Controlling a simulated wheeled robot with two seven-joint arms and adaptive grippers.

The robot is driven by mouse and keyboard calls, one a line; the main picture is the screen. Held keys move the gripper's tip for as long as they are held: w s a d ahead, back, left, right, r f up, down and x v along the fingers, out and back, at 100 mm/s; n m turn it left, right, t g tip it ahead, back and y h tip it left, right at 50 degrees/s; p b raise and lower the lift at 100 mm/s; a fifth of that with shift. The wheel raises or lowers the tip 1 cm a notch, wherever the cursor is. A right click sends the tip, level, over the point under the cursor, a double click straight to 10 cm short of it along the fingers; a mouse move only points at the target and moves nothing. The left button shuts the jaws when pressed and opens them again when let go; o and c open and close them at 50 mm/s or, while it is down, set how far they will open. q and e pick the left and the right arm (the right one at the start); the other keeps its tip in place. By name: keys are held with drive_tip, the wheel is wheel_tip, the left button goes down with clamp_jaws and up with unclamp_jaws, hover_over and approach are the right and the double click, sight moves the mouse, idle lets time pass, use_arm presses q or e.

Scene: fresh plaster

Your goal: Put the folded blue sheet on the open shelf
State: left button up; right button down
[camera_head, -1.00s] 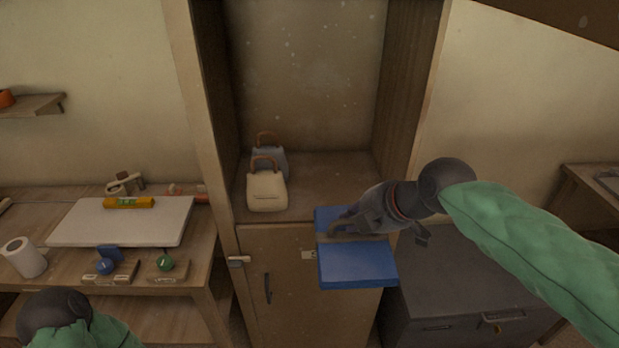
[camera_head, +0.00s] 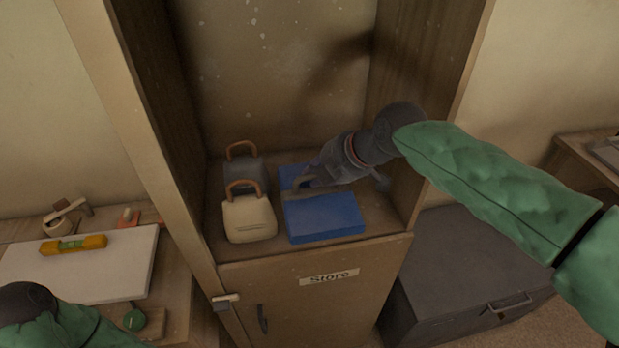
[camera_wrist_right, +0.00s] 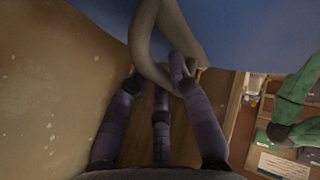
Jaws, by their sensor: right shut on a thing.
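The folded blue sheet (camera_head: 325,217) is a flat blue block with a grey band or handle across its middle. It is inside the open shelf (camera_head: 383,222) of the wooden cupboard, right of two bags. My right gripper (camera_head: 303,187) is shut on the sheet at its grey band. In the right wrist view the sheet (camera_wrist_right: 255,30) fills the top, and the gripper's fingers (camera_wrist_right: 165,75) close around the grey loop. Whether the sheet touches the shelf board, I cannot tell. My left arm shows at the lower left of the head view; its fingers are out of view.
A cream bag (camera_head: 249,218) and a grey bag (camera_head: 240,172) stand on the shelf's left side. Cupboard side walls flank the opening. A dark chest (camera_head: 460,270) stands at right. A bench with a white board (camera_head: 85,268) and yellow level (camera_head: 74,245) is at left.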

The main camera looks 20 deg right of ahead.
drive_tip(key=w+d+f, duration=0.1)
drive_tip(key=w+d+f+b, duration=0.1)
drive_tip(key=w+d, duration=0.1)
drive_tip(key=w+d+f, duration=0.1)
drive_tip(key=w, duration=0.1)
drive_tip(key=shift+w+d+f+b, duration=0.1)
drive_tip(key=shift+d+f+b, duration=0.15)
drive_tip(key=shift+d+b, duration=0.15)
drive_tip(key=shift+w+d+f+b, duration=0.6)
drive_tip(key=shift+w+f, duration=0.1)
drive_tip(key=shift+f, duration=0.75)
drive_tip(key=shift+w+d+f+b, duration=0.55)
drive_tip(key=shift+w+d+f, duration=0.15)
drive_tip(key=shift+f, duration=0.8)
drive_tip(key=shift+w+d+f+b, duration=0.6)
drive_tip(key=shift+w+f, duration=0.1)
drive_tip(key=shift+f, duration=0.75)
drive_tip(key=shift+f, duration=0.15)
drive_tip(key=c, duration=1.1)
unclamp_jaws()
drive_tip(key=shift+c, duration=0.2)
